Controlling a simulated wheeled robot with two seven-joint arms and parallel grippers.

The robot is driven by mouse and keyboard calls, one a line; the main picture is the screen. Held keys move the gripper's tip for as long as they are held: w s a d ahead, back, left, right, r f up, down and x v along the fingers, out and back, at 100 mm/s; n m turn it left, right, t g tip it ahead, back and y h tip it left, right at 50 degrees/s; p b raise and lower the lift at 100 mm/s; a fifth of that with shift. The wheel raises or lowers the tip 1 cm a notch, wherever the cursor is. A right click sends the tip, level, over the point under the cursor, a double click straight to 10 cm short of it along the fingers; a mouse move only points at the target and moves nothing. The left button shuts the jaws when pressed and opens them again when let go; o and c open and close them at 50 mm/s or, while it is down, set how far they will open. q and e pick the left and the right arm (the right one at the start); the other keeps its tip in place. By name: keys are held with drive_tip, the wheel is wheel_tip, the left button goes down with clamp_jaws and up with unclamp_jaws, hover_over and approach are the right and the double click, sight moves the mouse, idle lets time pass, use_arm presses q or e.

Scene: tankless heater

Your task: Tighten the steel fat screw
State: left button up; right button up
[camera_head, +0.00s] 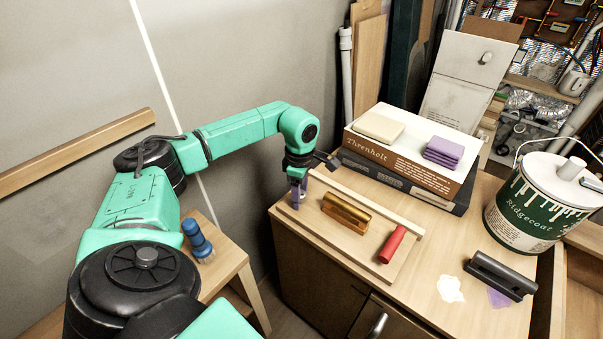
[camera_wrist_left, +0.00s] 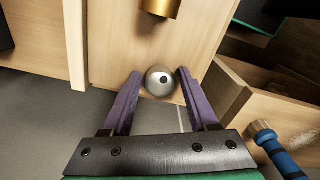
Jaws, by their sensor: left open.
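The steel fat screw (camera_wrist_left: 160,81) shows its round silver head with a dark centre hole in the left wrist view, near the edge of a wooden board (camera_head: 342,246). In the head view I cannot make it out behind my gripper. My left gripper (camera_head: 297,195) points down at the board's left end. Its purple fingers are open, one on each side of the screw head, with small gaps visible in the wrist view. My right gripper is not in view.
A brass cylinder (camera_head: 345,213) and a red cylinder (camera_head: 391,245) lie on the same board, right of my gripper. Stacked boxes (camera_head: 412,160) stand behind. A paint can (camera_head: 530,215) and a dark bar (camera_head: 500,275) are at the right.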

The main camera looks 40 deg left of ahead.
use_arm(q)
drive_tip(key=n+p, duration=0.1)
drive_tip(key=n, duration=0.1)
drive_tip(key=shift+r+n, duration=0.15)
drive_tip(key=shift+n, duration=1.95)
drive_tip(key=n+p, duration=0.1)
drive_tip(key=n, duration=0.2)
drive_tip(key=shift+p, duration=0.3)
drive_tip(key=shift+n, duration=1.4)
drive_tip(key=shift+c, duration=0.3)
